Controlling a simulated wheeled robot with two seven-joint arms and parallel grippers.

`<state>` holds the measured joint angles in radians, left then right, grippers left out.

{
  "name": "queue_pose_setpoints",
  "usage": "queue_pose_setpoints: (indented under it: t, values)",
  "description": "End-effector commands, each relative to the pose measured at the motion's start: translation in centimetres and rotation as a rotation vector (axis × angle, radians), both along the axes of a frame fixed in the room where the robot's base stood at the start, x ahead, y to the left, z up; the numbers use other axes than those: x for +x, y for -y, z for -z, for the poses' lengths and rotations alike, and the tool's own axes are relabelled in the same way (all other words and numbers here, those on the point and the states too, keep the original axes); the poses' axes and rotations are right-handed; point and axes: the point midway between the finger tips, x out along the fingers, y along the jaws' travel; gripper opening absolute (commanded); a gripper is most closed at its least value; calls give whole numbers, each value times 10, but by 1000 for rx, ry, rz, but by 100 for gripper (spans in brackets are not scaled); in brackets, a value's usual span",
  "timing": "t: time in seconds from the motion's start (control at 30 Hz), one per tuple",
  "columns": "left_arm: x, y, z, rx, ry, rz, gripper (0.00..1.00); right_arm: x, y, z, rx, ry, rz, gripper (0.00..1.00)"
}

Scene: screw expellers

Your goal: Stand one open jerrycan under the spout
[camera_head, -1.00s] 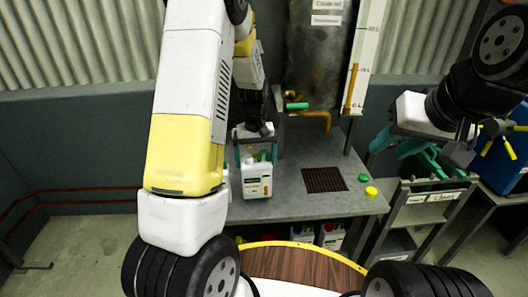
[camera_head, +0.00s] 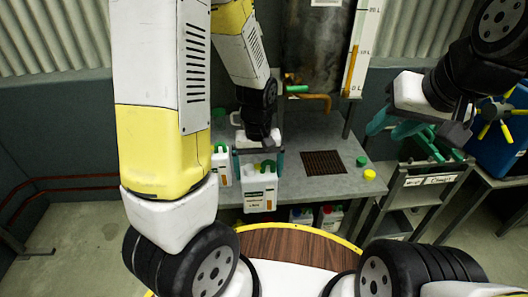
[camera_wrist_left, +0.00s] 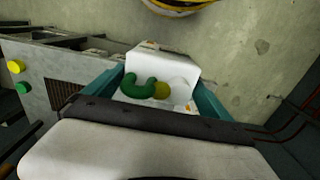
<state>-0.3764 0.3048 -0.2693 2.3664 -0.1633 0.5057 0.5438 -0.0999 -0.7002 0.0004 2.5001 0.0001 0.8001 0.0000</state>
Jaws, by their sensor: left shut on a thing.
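My left gripper (camera_head: 258,160) is shut on a white jerrycan (camera_head: 260,193) with a green handle, its teal fingers on either side. In the head view the can looks upright and overlaps the table's front edge. In the left wrist view the held can (camera_wrist_left: 160,62) shows its green handle and a yellow round part; whether its mouth is open is unclear. The orange-brown spout (camera_head: 316,97), with a green lever (camera_head: 297,88), is behind and right of it, above a dark grate (camera_head: 323,163). My right gripper (camera_head: 405,132) appears open and empty at the right.
Another white jerrycan (camera_head: 221,166) stands on the grey table (camera_head: 300,190), left of the held one. More cans (camera_head: 330,218) sit underneath. A labelled rack (camera_head: 425,182) and blue container (camera_head: 503,150) stand right.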

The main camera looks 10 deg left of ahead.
Motion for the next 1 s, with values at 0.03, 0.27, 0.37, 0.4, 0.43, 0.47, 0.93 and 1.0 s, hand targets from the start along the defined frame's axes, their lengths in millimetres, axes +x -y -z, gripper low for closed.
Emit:
queue_pose_setpoints:
  t: [0.03,0.27,0.37,0.4,0.43,0.47,0.93,1.0]
  values:
    - [9,-2,1,1,2,-1,22,0,0,0,0,0,0,36]
    - [62,-18,6,1,3,-2,22,0,0,0,0,0,0,36]
    - [86,-25,9,1,2,-2,22,0,0,0,0,0,0,36]
    - [96,-28,10,1,3,-2,22,0,0,0,0,0,0,36]
    - [103,-30,11,1,2,-1,22,0,0,0,0,0,0,36]
    - [109,-32,11,1,3,0,22,0,0,0,0,0,0,36]
    - [149,-44,21,0,-1,2,22,0,0,0,0,0,0,36]
    - [148,-44,33,0,-3,2,22,0,0,0,0,0,0,36]
